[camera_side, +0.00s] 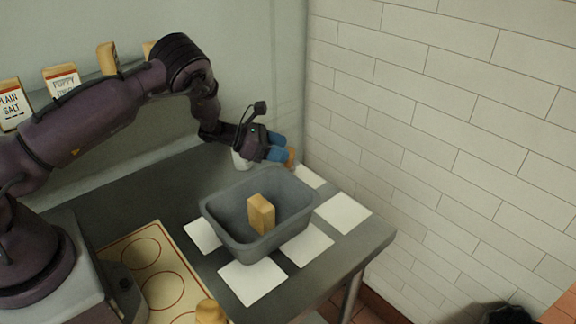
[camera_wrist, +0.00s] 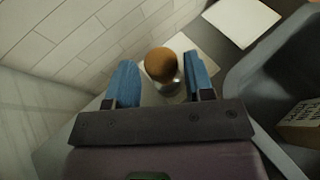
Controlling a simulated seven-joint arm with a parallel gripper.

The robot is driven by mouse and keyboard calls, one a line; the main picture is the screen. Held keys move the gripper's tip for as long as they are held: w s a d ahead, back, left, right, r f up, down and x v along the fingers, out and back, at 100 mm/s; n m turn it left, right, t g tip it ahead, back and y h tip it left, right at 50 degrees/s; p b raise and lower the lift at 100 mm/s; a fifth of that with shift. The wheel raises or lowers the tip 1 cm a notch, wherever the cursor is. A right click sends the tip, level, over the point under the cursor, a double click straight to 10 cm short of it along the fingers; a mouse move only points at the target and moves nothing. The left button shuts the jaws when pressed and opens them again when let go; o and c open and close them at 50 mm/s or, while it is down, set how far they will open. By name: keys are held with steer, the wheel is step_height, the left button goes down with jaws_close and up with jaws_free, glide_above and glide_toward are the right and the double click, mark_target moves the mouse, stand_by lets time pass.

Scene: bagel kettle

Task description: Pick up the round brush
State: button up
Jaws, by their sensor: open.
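What looks like the round brush (camera_wrist: 161,64) shows in the wrist view as a brown, rounded top with a pale part below it. It stands between the two blue fingers of my gripper (camera_wrist: 160,78), with a visible gap on each side. In the side view, my gripper (camera_side: 279,148) is low at the far end of the counter, near the tiled wall. An orange-brown bit of the brush (camera_side: 291,155) shows just past the fingertips; the fingers hide the rest. My gripper is open and holds nothing.
A grey tub (camera_side: 219,222) stands on the counter in front of my gripper, with a tan block (camera_side: 261,214) in it. White squares (camera_side: 343,213) lie around the tub. A white object (camera_side: 240,160) is partly hidden behind my gripper. A tiled wall (camera_side: 440,120) rises at the right.

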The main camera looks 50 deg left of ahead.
steer(key=shift+x, duration=0.9)
steer(key=c, duration=0.7)
steer(key=shift+o, duration=0.2)
steer(key=shift+r, duration=0.1)
